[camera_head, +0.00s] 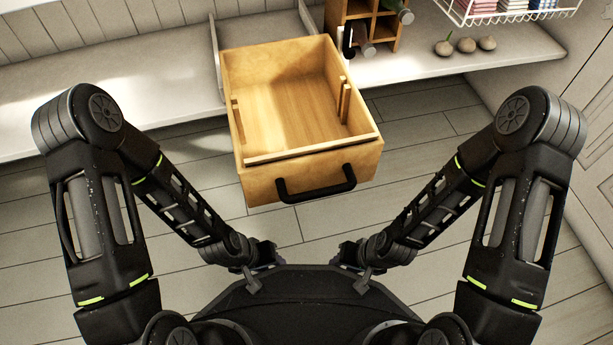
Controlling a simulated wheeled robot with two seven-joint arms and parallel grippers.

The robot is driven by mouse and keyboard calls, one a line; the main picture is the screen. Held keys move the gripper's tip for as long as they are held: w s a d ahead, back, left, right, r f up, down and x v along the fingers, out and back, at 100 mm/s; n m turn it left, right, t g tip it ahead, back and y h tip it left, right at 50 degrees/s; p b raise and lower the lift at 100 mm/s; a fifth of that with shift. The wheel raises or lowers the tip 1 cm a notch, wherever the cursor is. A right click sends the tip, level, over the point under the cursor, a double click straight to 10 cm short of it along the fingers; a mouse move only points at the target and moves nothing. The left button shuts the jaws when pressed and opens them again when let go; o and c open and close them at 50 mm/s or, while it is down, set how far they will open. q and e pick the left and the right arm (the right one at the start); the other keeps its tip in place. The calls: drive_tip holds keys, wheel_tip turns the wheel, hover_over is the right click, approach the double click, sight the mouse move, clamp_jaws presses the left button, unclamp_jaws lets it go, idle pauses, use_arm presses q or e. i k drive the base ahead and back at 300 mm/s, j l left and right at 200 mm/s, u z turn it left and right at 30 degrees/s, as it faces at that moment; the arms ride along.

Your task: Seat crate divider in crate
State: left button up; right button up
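The open wooden crate (310,185) with a black front handle (316,184) juts out over the front of the low shelf. Its floor (285,110) is bare. Short upright wooden guides stand on its left (237,121) and right (344,100) inner walls, with no panel between them. A light wooden strip (312,150) runs along the inside of the front wall; I cannot tell if it is the divider or part of the crate. My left gripper (262,262) and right gripper (350,262) are low, in front of and apart from the crate. Their finger gaps are unclear.
A pale upright panel (215,58) stands at the crate's left rear. A wooden cubby rack (372,22) with dark bottles is behind right. Several round items (464,45) and a white wire basket (510,10) are farther right. The left shelf (110,90) is clear.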

sight(282, 95)
drive_tip(key=k+l+u, duration=0.1)
drive_tip(key=l, duration=0.35)
drive_tip(key=k+l, duration=0.1)
drive_tip(key=l, duration=0.3)
drive_tip(key=k+l+u, duration=0.15)
drive_tip(key=l, duration=0.25)
drive_tip(key=k+l, duration=0.1)
drive_tip(key=l, duration=0.35)
drive_tip(key=k+l+u, duration=0.15)
drive_tip(key=l, duration=0.25)
drive_tip(key=k+l, duration=0.15)
drive_tip(key=l, duration=0.25)
drive_tip(key=u, duration=0.05)
